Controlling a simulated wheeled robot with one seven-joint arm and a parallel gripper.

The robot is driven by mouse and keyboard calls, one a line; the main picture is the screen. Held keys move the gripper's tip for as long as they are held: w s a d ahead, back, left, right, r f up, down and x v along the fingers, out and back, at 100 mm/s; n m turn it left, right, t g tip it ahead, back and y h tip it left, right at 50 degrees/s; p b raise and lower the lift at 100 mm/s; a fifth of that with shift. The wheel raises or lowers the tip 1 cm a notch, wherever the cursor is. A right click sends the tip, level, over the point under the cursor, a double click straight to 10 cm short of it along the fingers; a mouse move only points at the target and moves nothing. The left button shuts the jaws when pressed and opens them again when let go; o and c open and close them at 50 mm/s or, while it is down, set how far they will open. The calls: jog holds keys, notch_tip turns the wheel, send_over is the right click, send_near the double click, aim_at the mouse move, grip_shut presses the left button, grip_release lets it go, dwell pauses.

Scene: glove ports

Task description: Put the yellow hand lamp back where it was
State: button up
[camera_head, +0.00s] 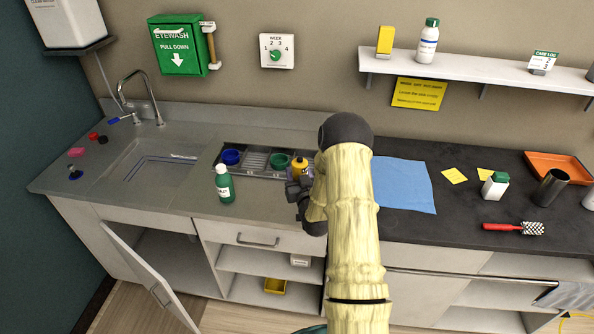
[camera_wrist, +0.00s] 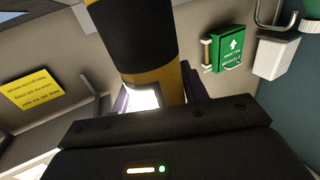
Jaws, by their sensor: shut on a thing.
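The yellow hand lamp (camera_wrist: 168,82) fills the upper middle of the wrist view, a yellow cylinder with a broad black band. My gripper (camera_wrist: 155,100) is shut on it; a bright white patch shows between the jaws. In the head view the lamp (camera_head: 299,167) is a small yellow shape at my gripper (camera_head: 299,186), above the counter near the tray of coloured cups. My arm hides part of the area behind it. I cannot tell whether the lamp touches anything below.
A tray (camera_head: 258,173) holds blue and green cups. A blue mat (camera_head: 403,186) lies bare to the right. A wall shelf (camera_head: 480,72) carries a yellow block (camera_head: 385,40) and a white bottle (camera_head: 427,44). A cabinet door (camera_head: 148,272) hangs open.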

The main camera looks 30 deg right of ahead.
jog(key=shift+f+b, duration=0.6)
jog(key=shift+f, duration=1.05)
jog(key=shift+f+b, duration=0.4)
